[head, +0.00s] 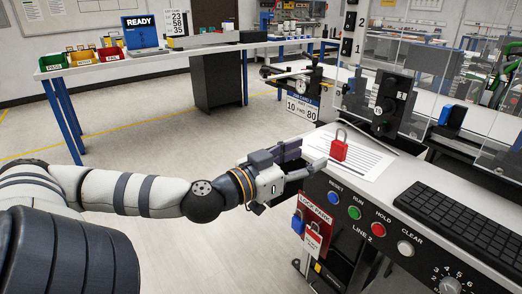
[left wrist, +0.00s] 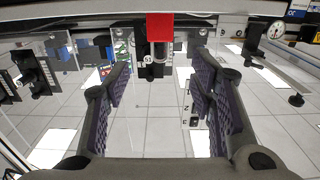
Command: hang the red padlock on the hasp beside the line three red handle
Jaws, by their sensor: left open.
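The red padlock (head: 338,151) stands on a white paper sheet on the console top, its grey shackle upward. My left gripper (head: 312,160) reaches in from the left, just short of the padlock. Its fingers are apart with nothing between them. In the left wrist view the red padlock body (left wrist: 159,27) shows at the top centre, beyond the gap between the open fingers (left wrist: 160,95). I cannot make out the line three red handle or its hasp. My right gripper is out of view.
The console front carries a LINE 2 label and several buttons, including a red one (head: 381,216). A red LOCK PARK board (head: 311,232) hangs below my gripper. A black keyboard (head: 462,222) lies on the right. Clear guard panels stand behind. Open floor lies left.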

